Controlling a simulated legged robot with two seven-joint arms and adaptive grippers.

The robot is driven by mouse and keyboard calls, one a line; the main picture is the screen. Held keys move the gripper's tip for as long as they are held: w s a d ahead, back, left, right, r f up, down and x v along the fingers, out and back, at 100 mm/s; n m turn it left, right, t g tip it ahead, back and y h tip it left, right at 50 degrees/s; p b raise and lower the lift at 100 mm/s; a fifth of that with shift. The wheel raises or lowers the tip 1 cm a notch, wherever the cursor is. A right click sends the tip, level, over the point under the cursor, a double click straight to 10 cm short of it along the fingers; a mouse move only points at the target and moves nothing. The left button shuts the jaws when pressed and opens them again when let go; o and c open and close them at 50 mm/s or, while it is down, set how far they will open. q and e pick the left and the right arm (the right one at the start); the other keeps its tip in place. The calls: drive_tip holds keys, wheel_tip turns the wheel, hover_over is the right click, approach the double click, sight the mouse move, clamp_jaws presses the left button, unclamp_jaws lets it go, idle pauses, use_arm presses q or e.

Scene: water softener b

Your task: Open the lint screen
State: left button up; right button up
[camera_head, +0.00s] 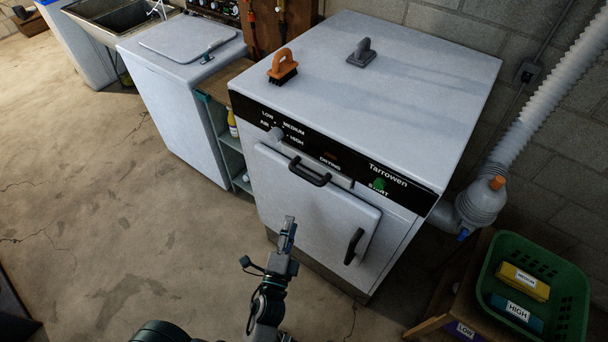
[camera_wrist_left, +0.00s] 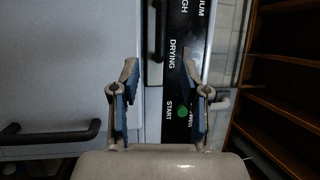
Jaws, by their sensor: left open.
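The white Tarrowen dryer (camera_head: 380,120) stands in the middle of the head view, upright and facing me. A black bar handle (camera_head: 308,173), which looks like the lint screen's, sits on a pale strip below the control panel; it also shows in the left wrist view (camera_wrist_left: 158,32). The strip looks flush with the front, so the screen looks shut. The door below has its own black handle (camera_head: 354,246). My left gripper (camera_head: 289,228) is open and empty in front of the door, apart from the bar handle. In the left wrist view its fingertips (camera_wrist_left: 160,68) are spread. My right gripper is out of view.
An orange brush (camera_head: 283,66) and a grey-handled tool (camera_head: 361,52) lie on the dryer top. The panel carries a green START button (camera_head: 379,184) and a knob (camera_head: 276,133). A green basket (camera_head: 575,300) stands at right. The floor (camera_head: 90,200) at left is clear.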

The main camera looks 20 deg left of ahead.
use_arm(q)
drive_tip(key=p, duration=0.2)
approach(304, 178)
drive_tip(key=w, duration=0.4)
drive_tip(key=w+r, duration=0.1)
drive_tip(key=w, duration=0.5)
drive_tip(key=shift+w+a+r+p, duration=0.1)
drive_tip(key=shift+a+r+p, duration=0.1)
drive_tip(key=shift+a+p, duration=0.15)
drive_tip(key=shift+w+a, duration=0.15)
drive_tip(key=shift+w, duration=0.25)
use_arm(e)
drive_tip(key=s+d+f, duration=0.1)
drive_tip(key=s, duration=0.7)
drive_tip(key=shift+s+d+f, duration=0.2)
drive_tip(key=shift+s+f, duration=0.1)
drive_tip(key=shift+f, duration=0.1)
use_arm(q)
drive_tip(key=shift+d, duration=0.25)
clamp_jaws()
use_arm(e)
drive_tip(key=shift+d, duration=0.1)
